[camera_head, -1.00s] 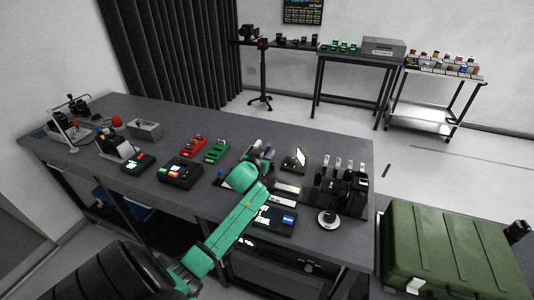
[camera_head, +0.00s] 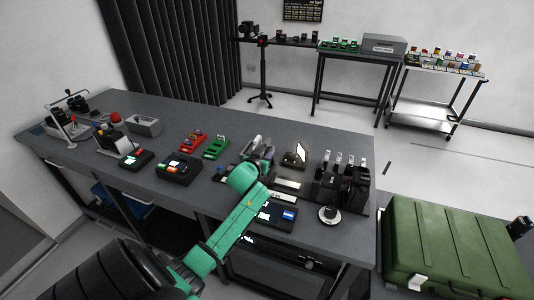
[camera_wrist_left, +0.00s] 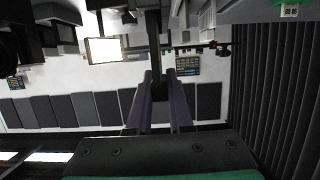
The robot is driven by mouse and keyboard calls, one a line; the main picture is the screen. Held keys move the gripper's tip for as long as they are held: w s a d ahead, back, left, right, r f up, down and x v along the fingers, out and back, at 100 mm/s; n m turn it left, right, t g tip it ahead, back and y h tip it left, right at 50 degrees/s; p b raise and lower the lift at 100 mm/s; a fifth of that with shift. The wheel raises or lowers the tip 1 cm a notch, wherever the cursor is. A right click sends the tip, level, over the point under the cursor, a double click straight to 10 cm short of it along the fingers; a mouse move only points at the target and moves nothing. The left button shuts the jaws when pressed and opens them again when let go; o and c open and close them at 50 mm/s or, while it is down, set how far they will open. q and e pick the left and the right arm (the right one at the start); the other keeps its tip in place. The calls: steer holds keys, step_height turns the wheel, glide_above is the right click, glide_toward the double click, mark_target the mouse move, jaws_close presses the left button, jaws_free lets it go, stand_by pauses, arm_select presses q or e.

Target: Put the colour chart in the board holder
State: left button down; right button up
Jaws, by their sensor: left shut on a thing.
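My left gripper (camera_wrist_left: 162,84) is shut on a thin dark thing (camera_wrist_left: 154,38), seen edge-on between the fingers in the wrist view. I take it to be the colour chart, but its face is hidden. In the head view the left gripper (camera_head: 259,150) is over the right half of the long grey table, partly hidden by my green wrist. A small stand with a bright panel (camera_head: 297,154) is just right of it; a bright panel (camera_wrist_left: 103,50) also shows in the wrist view. I cannot pick out the board holder with certainty. My right gripper is not in view.
A black rack with several upright pieces (camera_head: 342,180) stands at the table's right end, with a round dial (camera_head: 329,214) in front. Red (camera_head: 192,142) and green (camera_head: 216,147) trays and a black button box (camera_head: 178,168) lie left of the gripper. The table's back strip (camera_head: 220,115) is clear.

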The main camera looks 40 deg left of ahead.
arm_select(q)
steer(key=shift+f+b, duration=0.35)
steer(key=shift+f, duration=0.2)
steer(key=c, duration=0.7)
jaws_free()
steer(key=shift+c, duration=0.2)
steer(key=shift+s, duration=0.1)
steer(key=b+v, duration=0.1)
steer(key=v, duration=1.3)
steer(key=shift+s, duration=0.2)
steer(key=shift+d, duration=0.1)
